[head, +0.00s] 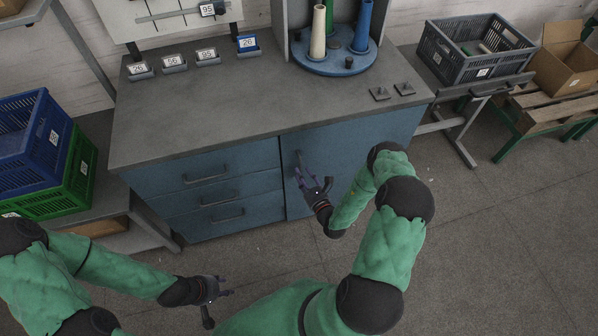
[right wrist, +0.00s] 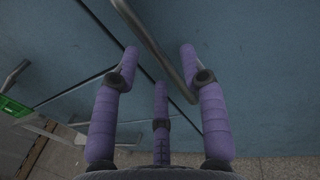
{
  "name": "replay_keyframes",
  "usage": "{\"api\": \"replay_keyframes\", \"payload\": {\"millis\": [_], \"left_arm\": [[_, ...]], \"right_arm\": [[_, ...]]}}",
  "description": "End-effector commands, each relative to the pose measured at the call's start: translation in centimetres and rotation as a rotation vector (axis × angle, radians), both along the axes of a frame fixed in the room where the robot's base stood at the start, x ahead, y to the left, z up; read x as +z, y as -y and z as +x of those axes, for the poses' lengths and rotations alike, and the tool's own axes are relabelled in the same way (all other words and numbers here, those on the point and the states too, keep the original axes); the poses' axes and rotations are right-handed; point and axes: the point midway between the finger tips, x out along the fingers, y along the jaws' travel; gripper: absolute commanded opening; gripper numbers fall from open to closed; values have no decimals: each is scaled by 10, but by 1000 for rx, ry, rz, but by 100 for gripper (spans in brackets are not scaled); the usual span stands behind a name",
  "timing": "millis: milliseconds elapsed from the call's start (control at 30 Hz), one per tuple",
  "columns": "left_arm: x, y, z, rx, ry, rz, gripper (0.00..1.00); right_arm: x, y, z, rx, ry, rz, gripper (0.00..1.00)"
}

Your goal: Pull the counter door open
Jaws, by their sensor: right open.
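The blue counter door (head: 365,148) is the right part of the counter's front in the head view and looks shut, flush with the drawers beside it. Its upright bar handle (head: 298,161) is near its left edge. My right gripper (head: 311,178) is at the handle. In the right wrist view the purple fingers (right wrist: 158,60) are spread open and the grey handle bar (right wrist: 155,45) runs between the fingertips. The fingers are not closed on it; whether any finger touches it I cannot tell. My left gripper (head: 219,291) is open and empty, low over the floor.
Blue drawers (head: 215,195) with bar handles are left of the door. The worktop (head: 215,115) holds number cards and a round blue stand (head: 335,63) with cones. Blue and green crates (head: 30,135) stand at left, a grey crate (head: 470,70) at right. The floor before the door is clear.

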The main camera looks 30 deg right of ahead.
Motion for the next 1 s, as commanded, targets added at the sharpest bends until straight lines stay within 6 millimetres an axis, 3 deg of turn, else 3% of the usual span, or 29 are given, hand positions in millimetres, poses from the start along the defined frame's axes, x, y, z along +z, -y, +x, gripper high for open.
{"api": "replay_keyframes", "payload": {"millis": [233,600,767,1000], "left_arm": [[-8,0,0,0,0,0,40],[-8,0,0,0,0,0,40],[-8,0,0,0,0,0,40],[-8,0,0,0,0,0,40]], "right_arm": [[-1,1,26,1,0,0,43],[0,1,30,0,0,1,43],[0,1,30,0,0,1,0],[0,1,29,1,0,1,0]]}}
